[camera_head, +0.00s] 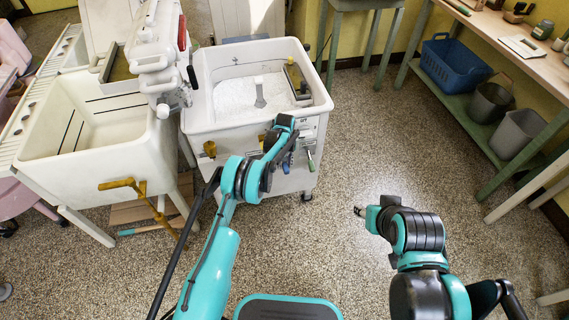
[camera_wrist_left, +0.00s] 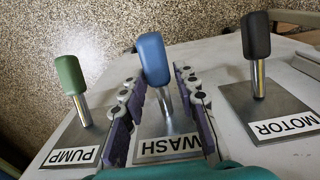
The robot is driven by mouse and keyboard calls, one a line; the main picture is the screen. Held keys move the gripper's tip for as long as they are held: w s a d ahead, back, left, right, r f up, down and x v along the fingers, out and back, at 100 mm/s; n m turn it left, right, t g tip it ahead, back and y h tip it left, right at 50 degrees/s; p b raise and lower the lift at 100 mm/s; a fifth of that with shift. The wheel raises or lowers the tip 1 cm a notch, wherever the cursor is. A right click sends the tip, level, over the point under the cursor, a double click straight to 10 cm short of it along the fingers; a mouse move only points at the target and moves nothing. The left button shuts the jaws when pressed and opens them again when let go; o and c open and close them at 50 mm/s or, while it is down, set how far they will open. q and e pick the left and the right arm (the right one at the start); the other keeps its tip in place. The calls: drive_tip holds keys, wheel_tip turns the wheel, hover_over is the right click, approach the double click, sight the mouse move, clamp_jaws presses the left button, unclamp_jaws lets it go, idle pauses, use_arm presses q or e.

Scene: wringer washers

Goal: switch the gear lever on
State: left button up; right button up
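Three levers stand on plates on the washer's panel in the left wrist view: a green one (camera_wrist_left: 70,75) marked PUMP, a blue one (camera_wrist_left: 153,58) marked WASH and a black one (camera_wrist_left: 256,38) marked MOTOR. No label reads "gear". My left gripper (camera_wrist_left: 158,85) is open, with one finger on each side of the blue lever. A gap shows beside its metal stem; contact cannot be told. In the head view my left gripper (camera_head: 285,150) is at the front of the white washer (camera_head: 222,138) and partly hides the levers. My right gripper (camera_head: 361,211) is over bare floor, seen small.
A green-legged bench (camera_head: 500,45) with a blue basket (camera_head: 452,66) is at right. The floor between is clear.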

idle(0.3)
use_arm(q)
wheel_tip(320, 180, up, 12)
drive_tip(key=shift+s, duration=0.15)
idle(0.4)
drive_tip(key=t+y+p, duration=0.1)
drive_tip(key=t+p, duration=0.2)
drive_tip(key=t, duration=0.1)
approach(286, 167)
drive_tip(key=f, duration=0.1)
drive_tip(key=b+x, duration=0.3)
drive_tip(key=x, duration=0.5)
drive_tip(key=shift+f, duration=0.1)
clamp_jaws()
